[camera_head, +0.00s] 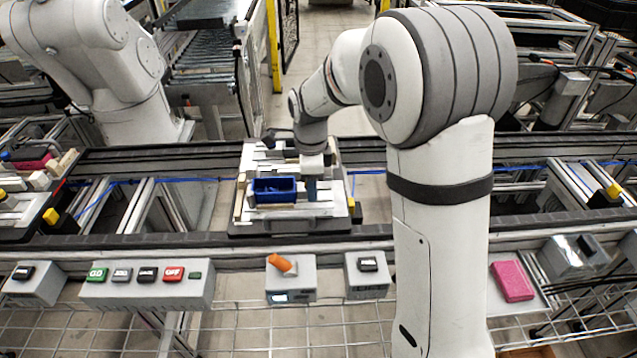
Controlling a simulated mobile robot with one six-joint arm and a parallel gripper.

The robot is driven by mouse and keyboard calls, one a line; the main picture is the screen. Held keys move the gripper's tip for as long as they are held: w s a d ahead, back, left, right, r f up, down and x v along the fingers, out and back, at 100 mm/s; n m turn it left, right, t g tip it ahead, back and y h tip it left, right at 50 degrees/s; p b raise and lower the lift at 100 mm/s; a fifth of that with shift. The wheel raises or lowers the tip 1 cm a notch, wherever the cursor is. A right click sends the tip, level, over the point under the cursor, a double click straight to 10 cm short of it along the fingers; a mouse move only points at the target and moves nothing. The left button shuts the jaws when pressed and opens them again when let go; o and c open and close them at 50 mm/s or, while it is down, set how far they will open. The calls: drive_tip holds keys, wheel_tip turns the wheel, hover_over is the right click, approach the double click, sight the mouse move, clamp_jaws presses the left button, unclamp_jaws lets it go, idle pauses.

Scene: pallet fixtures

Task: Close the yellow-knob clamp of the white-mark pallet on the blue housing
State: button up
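The blue housing (262,198) is an open-topped box in the middle of the picture. It sits in the fixture of a pallet (290,226) with a dark base, on the conveyor. Light blocks and plates stand around the housing. My gripper (312,190) points down over the right part of the pallet, just right of the housing. Its fingers are small and partly merged with the fixture, so their opening and any contact are unclear. A yellow part (351,207) shows at the pallet's right edge; I cannot tell whether it is a clamp knob. I cannot make out a white mark.
A second pallet (22,222) with a red part (38,164) stands at the far left. Button boxes (147,292), a box with an orange lever (282,264) and a pink block (512,281) line the front. Another robot arm (95,60) stands behind left.

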idle(0.5)
drive_tip(key=shift+r+p, duration=2.85)
drive_tip(key=shift+r, duration=1.2)
drive_tip(key=shift+s, duration=0.1)
drive_tip(key=s+d+r+n+t, duration=0.1)
drive_tip(key=s+d+r+n, duration=0.1)
drive_tip(key=s+d+n, duration=0.2)
drive_tip(key=s+d+r+n+t, duration=0.1)
drive_tip(key=s+d+r+n, duration=0.2)
drive_tip(key=s+d+n, duration=0.2)
drive_tip(key=s+d+r+n+t, duration=0.1)
drive_tip(key=s+d+n, duration=0.3)
drive_tip(key=s+n, duration=0.5)
drive_tip(key=s+r, duration=0.1)
drive_tip(key=s, duration=0.4)
drive_tip(key=shift+d+r, duration=0.2)
drive_tip(key=shift+c, duration=0.6)
